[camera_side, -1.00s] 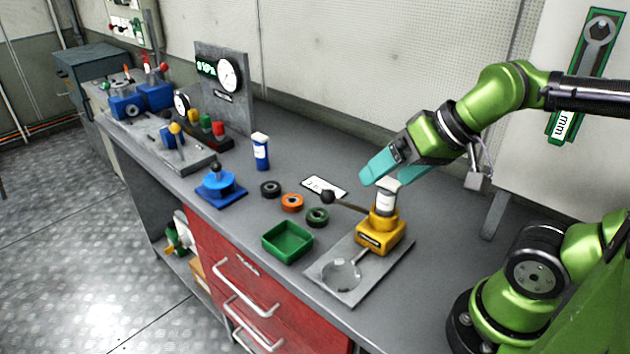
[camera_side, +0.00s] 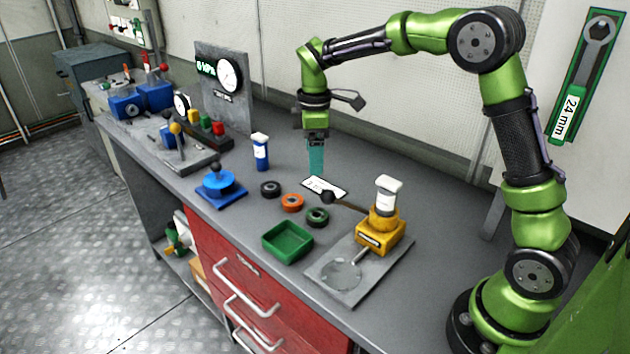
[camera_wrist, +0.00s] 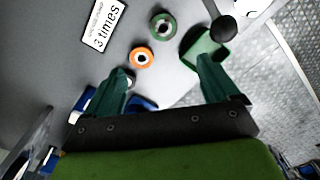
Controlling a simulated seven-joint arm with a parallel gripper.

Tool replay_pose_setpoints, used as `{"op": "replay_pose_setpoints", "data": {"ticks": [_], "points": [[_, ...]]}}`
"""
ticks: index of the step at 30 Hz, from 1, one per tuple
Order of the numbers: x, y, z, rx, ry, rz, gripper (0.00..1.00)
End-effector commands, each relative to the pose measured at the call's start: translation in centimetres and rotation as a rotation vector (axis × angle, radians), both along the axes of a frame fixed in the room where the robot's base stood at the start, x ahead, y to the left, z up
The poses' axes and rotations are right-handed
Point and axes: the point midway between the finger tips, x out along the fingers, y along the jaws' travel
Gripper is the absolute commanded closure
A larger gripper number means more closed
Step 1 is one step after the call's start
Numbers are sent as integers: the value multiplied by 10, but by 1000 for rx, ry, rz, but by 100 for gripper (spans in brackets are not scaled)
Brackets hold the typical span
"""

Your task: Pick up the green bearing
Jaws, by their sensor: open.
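The green bearing (camera_side: 318,223) is a dark green ring lying flat on the bench, in front of the black knob of the yellow pump's lever. In the wrist view the green bearing (camera_wrist: 172,30) lies beyond my fingertips, near the top middle. My gripper (camera_side: 316,172) points down above the bench, behind the bearings and over the white card. Its teal fingers look end-on there. In the wrist view my gripper (camera_wrist: 164,70) is open, with nothing between its fingers. An orange bearing (camera_side: 292,209) and a black bearing (camera_side: 271,195) lie to the left of the green one.
A green tray (camera_side: 287,256) stands in front of the bearings. The yellow pump (camera_side: 382,237) on a grey plate (camera_side: 325,282) is to the right; its lever and black knob (camera_side: 327,196) reach toward the bearings. A white card (camera_side: 335,190) lies behind. A blue bottle (camera_side: 262,155) stands left.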

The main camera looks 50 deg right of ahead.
Motion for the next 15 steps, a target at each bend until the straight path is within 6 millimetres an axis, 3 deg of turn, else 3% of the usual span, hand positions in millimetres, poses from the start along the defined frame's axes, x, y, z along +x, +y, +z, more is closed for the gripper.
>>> {"op": "replay_pose_setpoints", "data": {"ticks": [2,7,15], "points": [[2,-1,9,-7,-5,81,12],[-1,0,3,-3,11,162,12],[-3,0,-51,-1,15,163,12]]}}
